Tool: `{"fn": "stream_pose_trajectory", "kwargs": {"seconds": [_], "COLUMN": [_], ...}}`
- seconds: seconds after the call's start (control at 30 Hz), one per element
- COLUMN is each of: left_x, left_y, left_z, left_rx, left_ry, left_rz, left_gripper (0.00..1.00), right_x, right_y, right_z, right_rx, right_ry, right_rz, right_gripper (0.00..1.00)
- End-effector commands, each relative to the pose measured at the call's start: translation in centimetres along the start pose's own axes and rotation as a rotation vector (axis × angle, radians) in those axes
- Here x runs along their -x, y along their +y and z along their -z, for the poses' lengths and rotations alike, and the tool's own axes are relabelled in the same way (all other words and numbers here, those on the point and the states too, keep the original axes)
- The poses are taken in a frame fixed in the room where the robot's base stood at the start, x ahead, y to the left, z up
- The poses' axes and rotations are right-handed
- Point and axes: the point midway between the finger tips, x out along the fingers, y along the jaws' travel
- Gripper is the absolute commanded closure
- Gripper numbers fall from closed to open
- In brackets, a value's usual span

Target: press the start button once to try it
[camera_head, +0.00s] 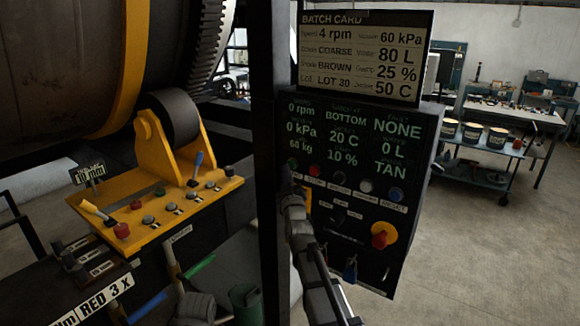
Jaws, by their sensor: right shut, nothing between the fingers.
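The control panel (412,225) stands upright right of centre, with a lit readout above a row of buttons. The green button (291,163) is at the left end of that row and is partly hidden by my gripper; the labels are too small to read surely, but it looks like the start button. My right gripper (289,174) is shut and empty, its tips just below the green button. I cannot tell whether they touch it. The readout shows 0 rpm, 0 kPa and fault NONE.
A red knob on yellow (381,236) sits lower. A dark post (268,120) stands left of the panel. A yellow bracket (185,200) with more controls is at left.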

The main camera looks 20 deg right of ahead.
Motion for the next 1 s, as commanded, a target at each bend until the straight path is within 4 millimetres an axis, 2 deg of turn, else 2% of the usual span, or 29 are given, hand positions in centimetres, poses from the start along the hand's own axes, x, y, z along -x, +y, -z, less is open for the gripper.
{"fn": "stream_pose_trajectory", "kwargs": {"seconds": [0.47,1.0], "left_x": [0.0,0.0], "left_y": [0.0,0.0], "left_z": [0.0,0.0], "left_rx": [0.0,0.0], "left_ry": [0.0,0.0], "left_rz": [0.0,0.0], "left_gripper": [0.4,0.4], "right_x": [0.7,3.9], "right_y": [-0.4,-2.7], "right_z": [0.5,2.8], "right_rx": [0.001,0.0], "right_ry": [0.0,0.001], "right_rz": [0.0,0.0], "right_gripper": [1.0,1.0]}}
